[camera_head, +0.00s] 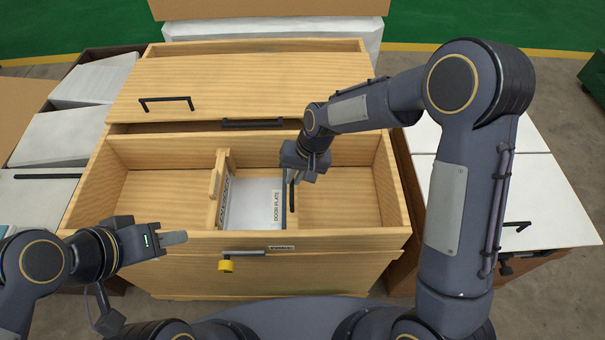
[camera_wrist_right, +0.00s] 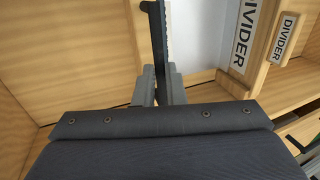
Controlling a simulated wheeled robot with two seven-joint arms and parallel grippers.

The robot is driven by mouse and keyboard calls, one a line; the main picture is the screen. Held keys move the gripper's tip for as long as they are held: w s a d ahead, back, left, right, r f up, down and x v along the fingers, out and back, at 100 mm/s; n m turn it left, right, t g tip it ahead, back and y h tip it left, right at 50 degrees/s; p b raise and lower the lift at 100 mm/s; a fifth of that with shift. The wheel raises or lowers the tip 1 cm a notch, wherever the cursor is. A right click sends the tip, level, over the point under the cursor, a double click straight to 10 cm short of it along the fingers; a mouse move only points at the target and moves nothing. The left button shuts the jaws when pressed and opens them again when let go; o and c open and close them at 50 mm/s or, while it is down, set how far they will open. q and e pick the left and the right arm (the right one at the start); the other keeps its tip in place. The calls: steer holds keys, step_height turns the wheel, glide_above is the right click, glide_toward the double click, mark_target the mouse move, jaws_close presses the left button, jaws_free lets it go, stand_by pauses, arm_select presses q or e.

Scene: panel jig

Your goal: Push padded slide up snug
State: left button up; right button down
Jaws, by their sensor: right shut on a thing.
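A white door plate (camera_head: 252,200) lies in the open wooden drawer (camera_head: 90,190), between a wooden divider (camera_head: 218,185) on its left and the dark padded slide (camera_head: 291,197) on its right. My right gripper (camera_head: 291,178) reaches down into the drawer and is shut on the upright slide. In the right wrist view, the fingers (camera_wrist_right: 157,88) pinch the slide (camera_wrist_right: 157,35), whose ribbed edge faces the white plate (camera_wrist_right: 196,30). I cannot tell whether slide and plate touch. My left gripper (camera_head: 176,238) is empty in front of the drawer; its finger gap is unclear.
Bare drawer floor (camera_head: 335,200) lies right of the slide, and the left compartment (camera_head: 150,200) is empty. A closed-looking wooden top with a black handle (camera_head: 166,103) stands behind. White-topped cabinets (camera_head: 555,200) flank it.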

steer(key=c, duration=1.8)
jaws_free()
steer(key=shift+r, duration=0.1)
steer(key=p+v, duration=0.1)
steer(key=v, duration=0.6)
steer(key=shift+r, duration=0.3)
